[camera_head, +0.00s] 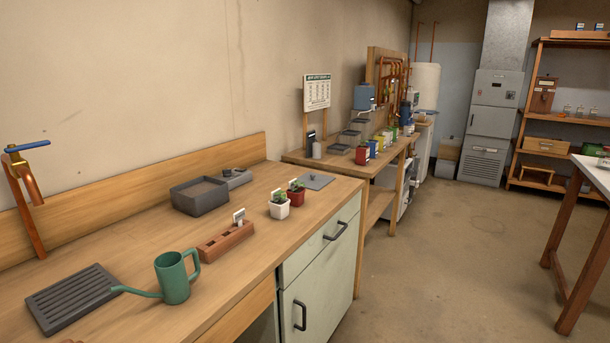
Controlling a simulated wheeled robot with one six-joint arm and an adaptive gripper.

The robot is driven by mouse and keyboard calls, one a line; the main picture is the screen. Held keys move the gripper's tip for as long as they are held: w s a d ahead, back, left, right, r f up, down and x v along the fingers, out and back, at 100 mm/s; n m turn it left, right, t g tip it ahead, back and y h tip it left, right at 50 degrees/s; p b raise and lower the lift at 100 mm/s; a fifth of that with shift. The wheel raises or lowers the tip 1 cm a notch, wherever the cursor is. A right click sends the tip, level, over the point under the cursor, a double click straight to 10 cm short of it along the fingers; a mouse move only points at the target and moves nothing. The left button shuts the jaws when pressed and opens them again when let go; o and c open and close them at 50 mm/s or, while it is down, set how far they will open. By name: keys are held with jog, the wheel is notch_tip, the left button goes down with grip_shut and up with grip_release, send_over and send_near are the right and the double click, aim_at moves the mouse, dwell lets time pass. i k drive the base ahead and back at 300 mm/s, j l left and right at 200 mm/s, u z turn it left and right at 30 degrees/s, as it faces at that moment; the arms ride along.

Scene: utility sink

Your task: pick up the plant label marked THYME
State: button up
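Several small plant labels stand on the wooden counter (130,285). One white label (239,216) stands upright in a reddish-brown slotted block (226,242) near the counter's front. Another label (278,195) is in a white pot (279,210) with a small green plant. A third label (293,183) is in a red pot (296,197) with a plant, just behind the white one. The writing on these labels is too small to read, so I cannot tell which says THYME.
A green watering can (173,282) stands left of the block, its spout reaching over a dark slatted tray (72,298). A grey open box (199,196) sits near the backboard. A flat grey plate (316,181) lies at the far end. Open floor (450,250) lies right of the counter.

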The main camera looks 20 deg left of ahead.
aim_at(273, 196)
jog(key=i+u, duration=0.2)
jog(key=i, duration=0.25)
jog(key=i+l+u, duration=0.2)
jog(key=i, duration=0.2)
jog(key=i+l+u, duration=0.2)
jog(key=i, duration=0.2)
jog(key=u, duration=0.8)
